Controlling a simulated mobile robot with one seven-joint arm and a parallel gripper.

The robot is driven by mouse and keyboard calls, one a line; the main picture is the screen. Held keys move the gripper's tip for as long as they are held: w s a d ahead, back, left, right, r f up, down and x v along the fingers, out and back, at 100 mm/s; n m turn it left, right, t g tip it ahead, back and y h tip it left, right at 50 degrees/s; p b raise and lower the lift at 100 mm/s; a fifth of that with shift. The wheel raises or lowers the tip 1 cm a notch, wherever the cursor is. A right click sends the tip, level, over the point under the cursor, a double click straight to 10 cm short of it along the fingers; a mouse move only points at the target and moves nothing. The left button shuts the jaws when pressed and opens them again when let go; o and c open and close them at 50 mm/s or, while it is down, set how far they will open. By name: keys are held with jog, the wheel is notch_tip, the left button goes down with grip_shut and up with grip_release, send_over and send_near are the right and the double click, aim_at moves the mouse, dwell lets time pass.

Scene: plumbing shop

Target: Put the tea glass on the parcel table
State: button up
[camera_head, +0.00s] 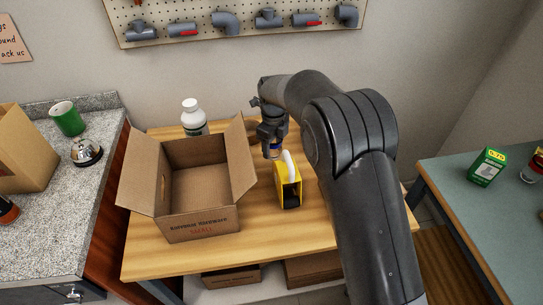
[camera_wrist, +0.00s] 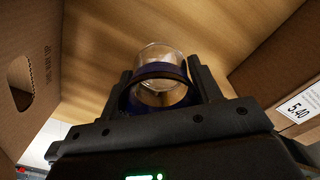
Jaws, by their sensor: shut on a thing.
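My gripper (camera_head: 272,146) is shut on a clear tea glass with a dark blue band. In the wrist view the glass (camera_wrist: 160,62) sits between the two fingers (camera_wrist: 162,88). In the head view only a small bluish part of the glass (camera_head: 273,153) shows under the gripper. The gripper is over the wooden table (camera_head: 255,240), likely the parcel table, right of the open cardboard box and behind a yellow item. I cannot tell whether the glass touches the tabletop.
The open cardboard box (camera_head: 200,218) stands close left of my gripper, its right flap near it. A white bottle (camera_head: 193,118) stands behind the box. Bare wood lies at the front.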

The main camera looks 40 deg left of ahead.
aim_at(273, 154)
jog(key=shift+f, duration=2.15)
jog(key=shift+f, duration=0.1)
jog(key=o, duration=1)
jog(key=shift+o, duration=0.2)
notch_tip(273, 154, up, 12)
